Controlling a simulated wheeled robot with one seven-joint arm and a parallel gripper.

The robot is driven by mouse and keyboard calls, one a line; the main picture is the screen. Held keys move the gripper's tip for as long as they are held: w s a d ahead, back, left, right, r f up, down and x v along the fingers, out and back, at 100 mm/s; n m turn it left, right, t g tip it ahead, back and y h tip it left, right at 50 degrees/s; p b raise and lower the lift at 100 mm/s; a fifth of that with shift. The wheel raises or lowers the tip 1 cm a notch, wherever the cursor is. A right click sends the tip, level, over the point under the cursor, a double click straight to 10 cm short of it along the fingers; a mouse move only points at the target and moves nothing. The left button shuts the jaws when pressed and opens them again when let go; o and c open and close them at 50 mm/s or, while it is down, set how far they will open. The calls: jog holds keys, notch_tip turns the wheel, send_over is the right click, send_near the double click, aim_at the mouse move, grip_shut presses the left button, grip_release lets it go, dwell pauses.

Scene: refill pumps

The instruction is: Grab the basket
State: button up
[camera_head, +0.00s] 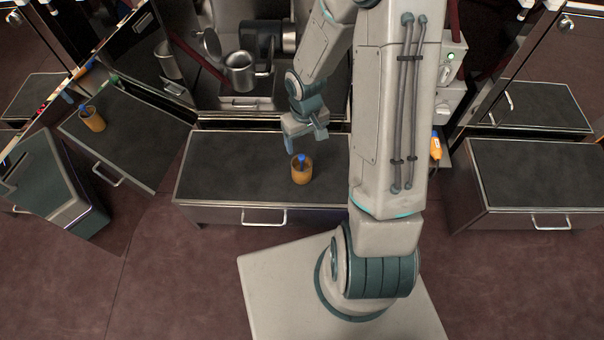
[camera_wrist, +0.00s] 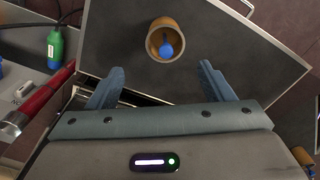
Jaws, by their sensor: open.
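A small tan, round, open-topped container (camera_head: 301,176), which may be the basket, stands upright on the dark top of a low drawer unit (camera_head: 230,170). A blue-tipped item (camera_head: 301,160) is inside it. My gripper (camera_head: 304,140) is open just above and behind the container, with nothing between its fingers. In the wrist view, the container (camera_wrist: 152,40) lies beyond the open fingers (camera_wrist: 160,82), roughly centred between them and apart from both. The blue item (camera_wrist: 166,49) shows inside its rim. My gripper body hides the lower part of that view.
A metal mug-like vessel (camera_head: 240,75) stands behind on a machine. An orange bottle (camera_head: 436,146) is right of my arm. The drawer top around the container is clear.

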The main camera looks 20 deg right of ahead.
notch_tip(320, 180, down, 8)
jog(key=b, duration=0.3)
jog(key=f+b, duration=0.2)
jog(key=f, duration=0.1)
jog(key=f+b, duration=0.2)
jog(key=shift+s+a+f, duration=0.15)
jog(key=shift+s+a, duration=0.05)
jog(key=shift+a, duration=0.2)
jog(key=c, duration=1.1)
